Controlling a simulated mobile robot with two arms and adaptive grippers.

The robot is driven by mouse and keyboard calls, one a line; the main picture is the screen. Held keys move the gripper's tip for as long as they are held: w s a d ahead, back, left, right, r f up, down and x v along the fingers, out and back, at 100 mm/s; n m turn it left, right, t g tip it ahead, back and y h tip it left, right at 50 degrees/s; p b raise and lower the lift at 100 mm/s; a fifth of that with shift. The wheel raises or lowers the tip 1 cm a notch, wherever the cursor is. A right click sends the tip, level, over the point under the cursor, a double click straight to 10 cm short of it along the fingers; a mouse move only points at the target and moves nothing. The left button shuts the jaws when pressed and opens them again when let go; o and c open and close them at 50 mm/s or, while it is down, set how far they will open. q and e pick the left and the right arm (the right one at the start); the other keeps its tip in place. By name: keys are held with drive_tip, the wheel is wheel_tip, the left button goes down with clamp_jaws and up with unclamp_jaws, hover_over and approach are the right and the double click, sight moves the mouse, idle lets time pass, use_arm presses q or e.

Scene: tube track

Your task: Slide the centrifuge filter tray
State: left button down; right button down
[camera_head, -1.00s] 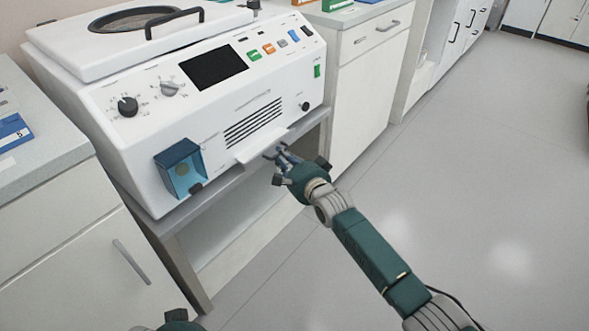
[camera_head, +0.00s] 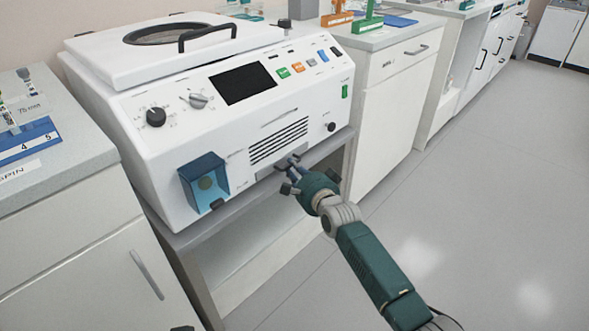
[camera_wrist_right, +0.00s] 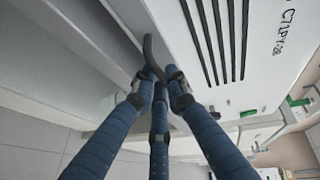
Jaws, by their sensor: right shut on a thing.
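The white centrifuge (camera_head: 130,105) stands on a grey bench. Its filter tray (camera_head: 268,171) sits low on the front, just below the black vent slots; its front looks close to the housing, but my fingers cover part of it. My right gripper (camera_head: 290,168) is at the tray, shut on its dark curved handle (camera_wrist_right: 152,55). The wrist view shows the blue fingers closed around this handle, close to the slotted panel (camera_wrist_right: 213,40). My left gripper is not in view.
A blue open box (camera_head: 205,182) juts from the centrifuge front to the left of the tray. Knobs, a screen and coloured buttons sit above. A cabinet (camera_head: 395,110) stands to the right, a counter (camera_head: 75,160) to the left. The floor at right is clear.

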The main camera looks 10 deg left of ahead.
drive_tip(key=c, duration=1.9)
unclamp_jaws()
drive_tip(key=shift+a+r, duration=0.15)
drive_tip(key=shift+o, duration=0.9)
drive_tip(key=shift+w+a, duration=0.15)
drive_tip(key=v, duration=1.2)
